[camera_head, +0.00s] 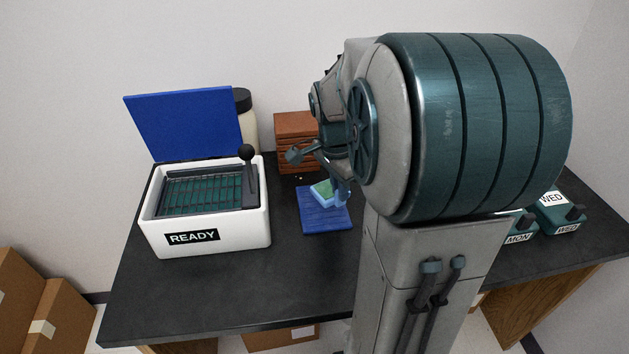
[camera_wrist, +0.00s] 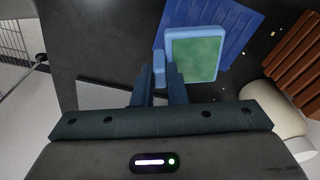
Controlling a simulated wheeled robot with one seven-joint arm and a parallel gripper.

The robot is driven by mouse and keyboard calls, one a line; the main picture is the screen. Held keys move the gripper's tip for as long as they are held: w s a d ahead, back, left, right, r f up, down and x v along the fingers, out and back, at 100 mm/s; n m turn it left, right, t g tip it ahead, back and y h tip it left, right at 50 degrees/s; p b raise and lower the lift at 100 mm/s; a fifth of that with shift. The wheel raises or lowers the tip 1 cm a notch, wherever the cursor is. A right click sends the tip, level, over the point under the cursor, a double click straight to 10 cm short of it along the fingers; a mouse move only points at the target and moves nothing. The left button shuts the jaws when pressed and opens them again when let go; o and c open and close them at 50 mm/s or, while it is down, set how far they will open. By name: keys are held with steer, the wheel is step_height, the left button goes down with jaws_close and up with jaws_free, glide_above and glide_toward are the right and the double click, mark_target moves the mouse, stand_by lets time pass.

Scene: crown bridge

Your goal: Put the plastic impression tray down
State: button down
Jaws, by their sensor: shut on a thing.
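The plastic impression tray is light blue with a green filling; in the head view the tray (camera_head: 323,191) shows over the far part of a ridged blue mat (camera_head: 325,220). In the wrist view the tray (camera_wrist: 195,55) overlaps the edge of the mat (camera_wrist: 220,14), with its handle side beyond the mat. My gripper (camera_wrist: 163,76) is shut on the tray's short handle. In the head view my gripper (camera_head: 341,190) is partly hidden by my arm. I cannot tell whether the tray touches the mat.
A white box (camera_head: 205,240) marked READY, with a raised blue lid (camera_head: 183,122), stands left of the mat. A reddish-brown stack (camera_head: 294,130) and a cream jar (camera_head: 250,130) stand behind. Labelled teal boxes (camera_head: 560,215) are at right. The dark table's front is clear.

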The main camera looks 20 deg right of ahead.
mark_target(330, 186)
steer(key=w+f, duration=0.2)
steer(key=w, duration=0.1)
steer(key=w+f, duration=0.1)
steer(key=shift+w+d, duration=0.1)
steer(key=shift+w, duration=0.25)
steer(key=shift+f, duration=1.95)
steer(key=shift+f, duration=0.15)
steer(key=c, duration=1.5)
jaws_free()
steer(key=shift+o, duration=0.2)
